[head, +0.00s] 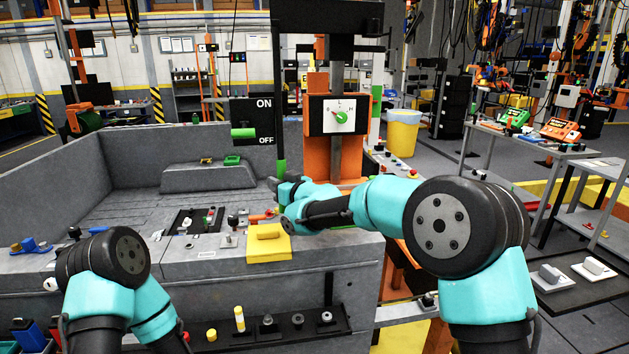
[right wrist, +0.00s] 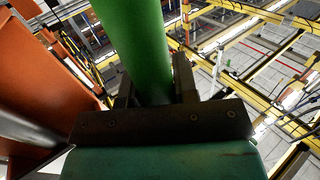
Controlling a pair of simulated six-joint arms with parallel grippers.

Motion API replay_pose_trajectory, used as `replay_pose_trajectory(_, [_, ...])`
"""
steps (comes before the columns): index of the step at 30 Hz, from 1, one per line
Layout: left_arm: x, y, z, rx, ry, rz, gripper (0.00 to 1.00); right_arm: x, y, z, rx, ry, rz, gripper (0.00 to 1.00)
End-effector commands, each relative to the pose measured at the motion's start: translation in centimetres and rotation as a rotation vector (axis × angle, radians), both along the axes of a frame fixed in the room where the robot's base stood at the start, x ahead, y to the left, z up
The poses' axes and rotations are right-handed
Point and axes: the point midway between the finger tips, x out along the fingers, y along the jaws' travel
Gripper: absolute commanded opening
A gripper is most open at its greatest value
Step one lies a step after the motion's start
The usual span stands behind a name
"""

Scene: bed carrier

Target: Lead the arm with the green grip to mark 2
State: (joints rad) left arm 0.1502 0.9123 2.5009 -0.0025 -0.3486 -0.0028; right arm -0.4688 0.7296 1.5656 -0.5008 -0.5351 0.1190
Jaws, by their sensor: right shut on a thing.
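The green grip (head: 281,167) is at the lower end of a dark upright arm (head: 278,95) in the middle of the head view. My right gripper (head: 277,184) reaches it from the right and is shut on it. In the right wrist view the green grip (right wrist: 135,40) runs up from between the dark fingers.
An ON/OFF panel (head: 262,106) with a green handle stands just left of the dark arm. A yellow block (head: 268,243) and several small parts lie on the grey bench edge below my right gripper. An orange post (head: 318,160) stands close to the right.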

Motion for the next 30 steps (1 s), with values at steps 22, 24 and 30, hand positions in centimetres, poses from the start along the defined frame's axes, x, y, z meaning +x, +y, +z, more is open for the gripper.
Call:
replay_pose_trajectory(22, [0.0,0.0,0.0,0.000,0.000,0.000,0.81,-2.9,16.8,-0.1,-0.002,0.002,0.002,0.00])
replay_pose_trajectory(24, [0.0,0.0,0.0,0.000,0.000,0.000,0.81,-2.9,16.9,-0.1,-0.002,0.002,0.002,0.00])
replay_pose_trajectory(30, [0.0,0.0,0.0,0.000,0.000,0.000,0.81,-2.8,16.9,-0.1,-0.002,0.002,0.001,0.00])
